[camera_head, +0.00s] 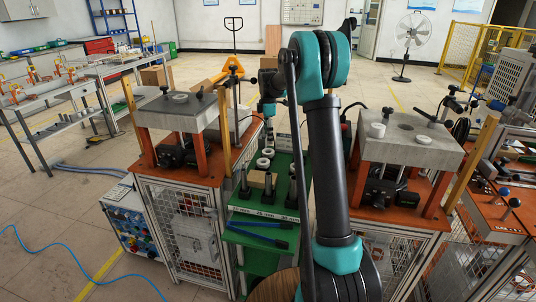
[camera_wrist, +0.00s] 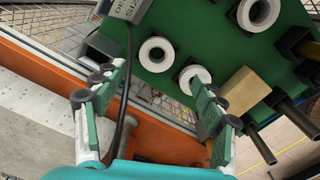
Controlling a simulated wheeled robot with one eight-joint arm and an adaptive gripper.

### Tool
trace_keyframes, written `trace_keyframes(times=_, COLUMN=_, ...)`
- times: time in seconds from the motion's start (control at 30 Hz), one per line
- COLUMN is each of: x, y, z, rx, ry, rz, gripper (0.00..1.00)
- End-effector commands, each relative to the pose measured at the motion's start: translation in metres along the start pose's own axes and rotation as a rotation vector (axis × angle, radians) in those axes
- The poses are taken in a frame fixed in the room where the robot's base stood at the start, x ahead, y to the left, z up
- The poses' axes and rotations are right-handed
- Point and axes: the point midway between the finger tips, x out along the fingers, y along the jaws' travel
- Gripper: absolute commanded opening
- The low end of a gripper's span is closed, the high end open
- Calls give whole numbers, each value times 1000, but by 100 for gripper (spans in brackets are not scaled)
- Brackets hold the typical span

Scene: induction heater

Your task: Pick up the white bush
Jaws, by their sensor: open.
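Several white ring-shaped bushes are on the green stand. In the wrist view, one white bush (camera_wrist: 157,53) is at upper middle, a second white bush (camera_wrist: 194,78) is just right of and below it, and a third white bush (camera_wrist: 258,12) is at the top right. In the head view, a white bush (camera_head: 262,163) shows at the stand's left side. My gripper (camera_wrist: 152,86) is open and empty, its fingers spread wide on both sides of the wrist view. The second bush appears beside the right fingertips; I cannot tell the height gap. My arm hides part of the stand in the head view.
The green stand (camera_head: 258,237) sits between two orange-topped heater benches. Grey blocks top the left press (camera_head: 155,113) and right press (camera_head: 440,152), with more white rings. A tan block (camera_wrist: 245,90) and dark posts stand near the bushes. A black cable crosses the wrist view.

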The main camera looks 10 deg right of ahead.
Motion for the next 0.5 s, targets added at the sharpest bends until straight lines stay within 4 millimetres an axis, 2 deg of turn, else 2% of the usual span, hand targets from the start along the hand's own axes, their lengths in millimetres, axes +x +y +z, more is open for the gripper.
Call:
trace_keyframes(times=0.1, x=16, y=0, z=0, rx=0, ry=0, rz=0, gripper=70)
trace_keyframes(times=0.37, x=35, y=2, z=0, rx=1, ry=0, rz=0, gripper=70)
trace_keyframes(times=0.5, x=56, y=6, z=0, rx=1, ry=0, rz=0, gripper=70)
